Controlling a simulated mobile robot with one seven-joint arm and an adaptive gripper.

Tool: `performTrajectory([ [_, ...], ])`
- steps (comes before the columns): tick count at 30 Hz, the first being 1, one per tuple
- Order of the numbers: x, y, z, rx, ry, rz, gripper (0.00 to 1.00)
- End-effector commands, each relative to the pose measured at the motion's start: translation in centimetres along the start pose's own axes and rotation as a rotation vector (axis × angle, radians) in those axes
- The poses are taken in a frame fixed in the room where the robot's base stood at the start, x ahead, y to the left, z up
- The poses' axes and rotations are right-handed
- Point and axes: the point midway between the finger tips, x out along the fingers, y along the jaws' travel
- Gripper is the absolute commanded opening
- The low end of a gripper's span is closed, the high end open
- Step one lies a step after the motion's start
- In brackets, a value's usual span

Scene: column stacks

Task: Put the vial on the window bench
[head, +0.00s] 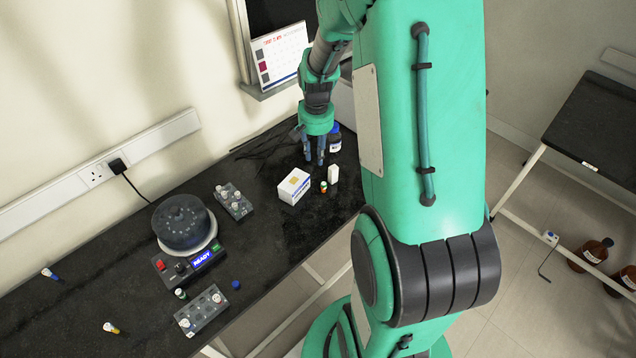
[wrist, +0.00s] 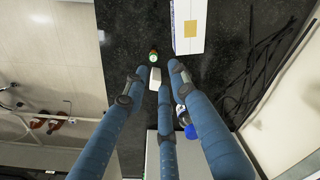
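A small vial (head: 323,187) with a green cap and an orange body stands on the dark bench (head: 265,225), just right of a white box. It also shows in the wrist view (wrist: 153,57), beyond my fingertips. Other small vials are on this bench: one with a green cap (head: 181,293) near the round machine, and two lying at the left (head: 49,274) (head: 111,328). My gripper (head: 315,158) is over the bench's far right part. In the wrist view its fingers (wrist: 155,85) are spread apart and hold nothing. I cannot tell which bench is the window bench.
The white box (head: 294,186), a small white block (head: 333,173) and a blue-capped bottle (head: 335,138) are close to my gripper. A round machine (head: 182,222) and tube racks (head: 234,201) (head: 201,310) stand leftward. A second dark bench (head: 600,120) at right looks mostly bare.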

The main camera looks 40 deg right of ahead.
Motion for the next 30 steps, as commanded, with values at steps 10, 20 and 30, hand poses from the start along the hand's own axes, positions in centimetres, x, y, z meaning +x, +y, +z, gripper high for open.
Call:
performTrajectory([
  [10,4.7,2.9,-1.5,0.067,-0.039,0.007,0.26],
  [20,4.7,2.9,-1.5,0.067,-0.04,0.007,0.26],
  [30,7.5,2.9,-1.3,0.067,-0.042,0.008,0.26],
])
